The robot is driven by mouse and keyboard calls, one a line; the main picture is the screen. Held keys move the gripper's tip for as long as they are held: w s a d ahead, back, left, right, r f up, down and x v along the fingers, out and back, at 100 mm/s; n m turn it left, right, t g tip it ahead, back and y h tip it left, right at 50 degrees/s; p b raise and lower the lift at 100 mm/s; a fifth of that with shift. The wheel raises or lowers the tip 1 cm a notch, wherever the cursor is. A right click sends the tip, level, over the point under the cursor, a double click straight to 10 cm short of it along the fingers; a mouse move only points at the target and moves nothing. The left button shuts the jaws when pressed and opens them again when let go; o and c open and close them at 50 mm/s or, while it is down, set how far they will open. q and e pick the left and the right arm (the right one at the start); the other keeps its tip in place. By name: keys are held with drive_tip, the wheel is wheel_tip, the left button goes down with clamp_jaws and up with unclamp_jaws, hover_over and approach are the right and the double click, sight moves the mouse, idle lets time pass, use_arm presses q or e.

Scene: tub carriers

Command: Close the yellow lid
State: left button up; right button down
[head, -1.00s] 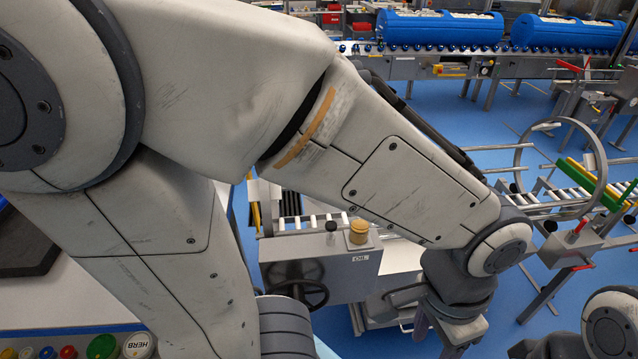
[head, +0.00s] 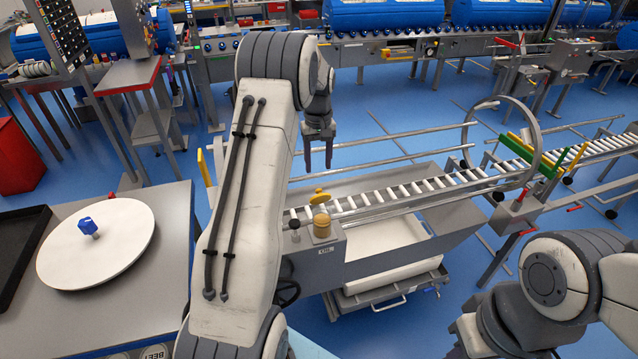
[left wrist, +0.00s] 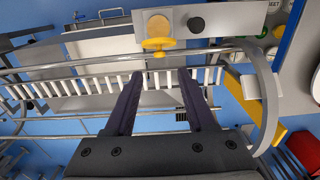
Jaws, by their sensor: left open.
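The yellow lid (head: 320,197) is a small disc at the back of a tan round pot (head: 323,226) on the grey box of the roller conveyor. It stands away from the pot's top, which looks uncovered. In the left wrist view the lid (left wrist: 158,44) lies beyond the fingertips, between their lines. My left gripper (head: 319,165) hangs with its fingers down, open and empty, above and behind the lid, apart from it. Its two dark fingers also show in the left wrist view (left wrist: 161,76). Only my right arm shows at the lower right; its fingers are out of sight.
A black knob (head: 295,224) stands left of the pot. A roller track (head: 400,193) with rails and a large metal hoop (head: 538,150) runs right. A round white board (head: 60,255) with a blue-handled tool (head: 88,226) lies on the left table. Blue floor is open behind.

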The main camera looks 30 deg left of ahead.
sight(319, 195)
use_arm(q)
wheel_tip(319, 195, down, 7)
drive_tip(key=shift+d+f+p, duration=0.1)
drive_tip(key=shift+p, duration=1.1)
drive_tip(key=shift+f, duration=0.7)
clamp_jaws()
